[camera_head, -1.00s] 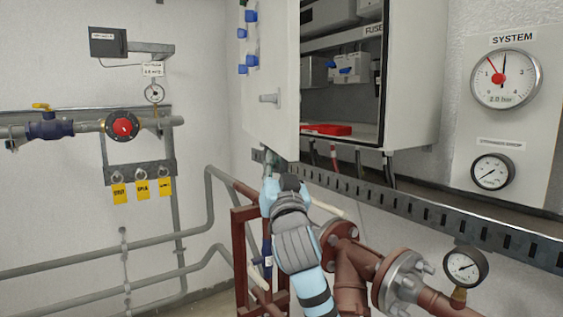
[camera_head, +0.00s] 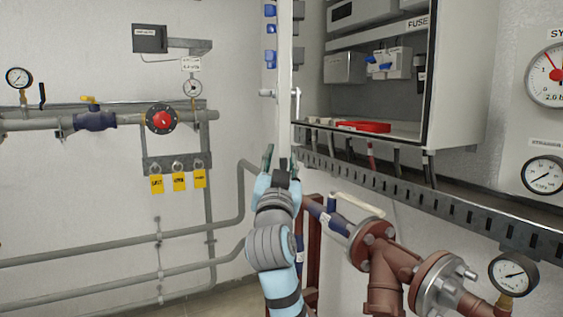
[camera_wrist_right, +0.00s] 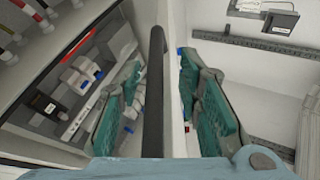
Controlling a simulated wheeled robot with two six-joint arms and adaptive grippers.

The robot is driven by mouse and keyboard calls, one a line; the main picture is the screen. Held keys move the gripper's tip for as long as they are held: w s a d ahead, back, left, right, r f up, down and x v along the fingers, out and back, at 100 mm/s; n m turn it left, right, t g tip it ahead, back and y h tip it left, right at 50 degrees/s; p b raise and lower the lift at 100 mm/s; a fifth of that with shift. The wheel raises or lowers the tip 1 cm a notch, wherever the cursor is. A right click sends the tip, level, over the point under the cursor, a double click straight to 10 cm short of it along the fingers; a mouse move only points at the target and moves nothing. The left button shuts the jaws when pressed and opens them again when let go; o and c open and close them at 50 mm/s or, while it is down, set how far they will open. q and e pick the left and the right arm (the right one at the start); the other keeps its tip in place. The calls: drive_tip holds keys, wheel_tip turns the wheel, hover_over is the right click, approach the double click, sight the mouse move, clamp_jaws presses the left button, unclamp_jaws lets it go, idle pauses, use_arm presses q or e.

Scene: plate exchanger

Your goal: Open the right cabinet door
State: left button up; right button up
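The fingers look apart from each other; contact with the door is unclear. My left gripper is not in view.
A slotted rail (camera_head: 400,192) runs below the cabinet. Red-brown flanged pipes (camera_head: 385,265) and a gauge (camera_head: 513,274) are at the lower right. A pipe with a red round valve (camera_head: 161,118) is on the left wall. Space left of the door looks free.

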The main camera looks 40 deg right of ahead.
drive_tip(key=shift+f, duration=0.1)
drive_tip(key=v, duration=1.2)
